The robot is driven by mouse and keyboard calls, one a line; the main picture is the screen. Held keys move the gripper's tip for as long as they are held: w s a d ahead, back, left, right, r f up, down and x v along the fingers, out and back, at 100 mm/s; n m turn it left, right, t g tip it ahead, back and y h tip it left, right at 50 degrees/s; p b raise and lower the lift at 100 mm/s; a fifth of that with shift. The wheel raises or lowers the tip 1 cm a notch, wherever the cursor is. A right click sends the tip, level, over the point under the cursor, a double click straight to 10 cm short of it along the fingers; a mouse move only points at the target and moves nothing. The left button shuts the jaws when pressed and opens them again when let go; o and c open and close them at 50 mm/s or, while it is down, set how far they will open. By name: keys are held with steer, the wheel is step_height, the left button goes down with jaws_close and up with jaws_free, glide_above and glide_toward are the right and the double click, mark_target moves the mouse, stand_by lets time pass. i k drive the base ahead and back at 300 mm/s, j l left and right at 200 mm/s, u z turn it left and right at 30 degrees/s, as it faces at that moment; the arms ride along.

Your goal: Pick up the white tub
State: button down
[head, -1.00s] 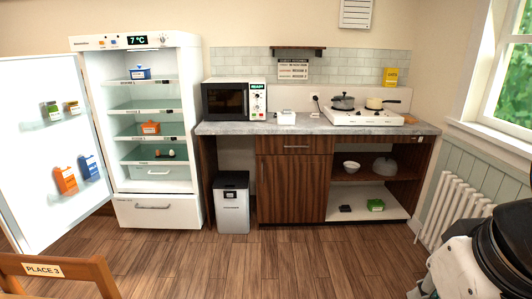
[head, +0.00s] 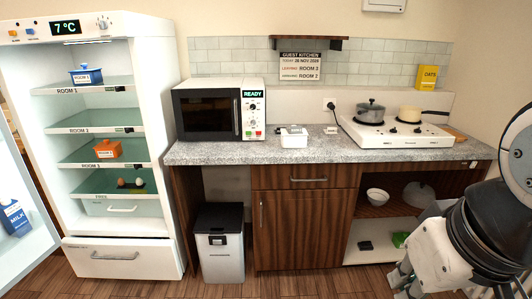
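A small white tub (head: 294,138) with a lid stands on the grey countertop (head: 230,153), just right of the microwave. Nothing touches it from above. My arm is folded at the right edge of the head view. What looks like my gripper (head: 402,281) shows low down beside it, in front of the cabinet and well away from the tub. Its fingers are too small and partly hidden to tell whether they are open or shut.
A microwave (head: 220,108) stands left of the tub. The fridge (head: 110,130) stands open at left. A bin (head: 219,243) is under the counter. The floor ahead is clear.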

mark_target(287, 142)
steer(key=i, duration=0.5)
steer(key=i+j, duration=0.2)
steer(key=i, duration=0.25)
steer(key=i+j, duration=0.2)
steer(key=i, duration=0.25)
steer(key=i+j, duration=0.2)
steer(key=i, duration=0.25)
steer(key=i+j+z, duration=0.1)
steer(key=i, duration=0.35)
steer(key=i+j, duration=0.3)
steer(key=i, duration=0.1)
